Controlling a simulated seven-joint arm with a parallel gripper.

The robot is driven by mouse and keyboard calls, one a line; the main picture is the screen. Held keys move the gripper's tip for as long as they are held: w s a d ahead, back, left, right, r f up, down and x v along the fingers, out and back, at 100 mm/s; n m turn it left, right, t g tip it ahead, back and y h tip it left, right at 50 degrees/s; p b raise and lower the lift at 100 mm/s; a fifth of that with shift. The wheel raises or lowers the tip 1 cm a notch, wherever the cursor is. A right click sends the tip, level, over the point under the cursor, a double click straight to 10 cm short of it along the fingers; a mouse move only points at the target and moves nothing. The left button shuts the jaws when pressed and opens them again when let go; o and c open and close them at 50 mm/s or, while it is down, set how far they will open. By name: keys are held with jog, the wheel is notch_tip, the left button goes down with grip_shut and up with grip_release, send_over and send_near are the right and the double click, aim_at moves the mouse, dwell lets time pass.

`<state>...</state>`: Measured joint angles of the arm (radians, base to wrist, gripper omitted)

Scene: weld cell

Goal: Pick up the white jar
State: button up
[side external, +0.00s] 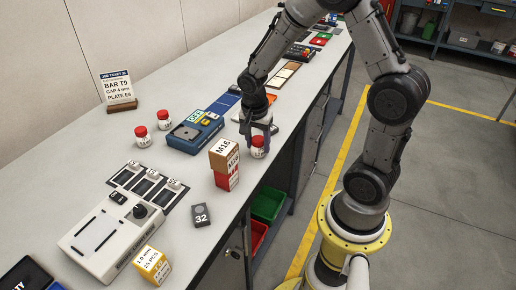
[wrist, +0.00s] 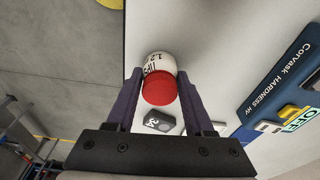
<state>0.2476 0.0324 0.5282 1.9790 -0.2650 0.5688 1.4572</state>
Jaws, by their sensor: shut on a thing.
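A white jar with a red lid (side external: 258,153) is between the fingers of my gripper (side external: 257,133), near the front edge of the bench. In the wrist view, the jar (wrist: 160,64) has dark print on its white body, and its red lid faces the camera. My gripper's fingers (wrist: 158,77) are shut on it from both sides. I cannot tell whether its base touches the bench. Two similar white jars with red lids, one nearer (side external: 141,139) and one farther (side external: 164,125), stand apart near the wall.
A stacked brown box (side external: 224,154) and red box (side external: 227,180) stand close left of the held jar. A blue tester (side external: 195,132) lies behind it. Bins (side external: 267,204) hang below the bench edge.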

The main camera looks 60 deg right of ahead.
grip_shut()
jog(key=shift+r, duration=0.15)
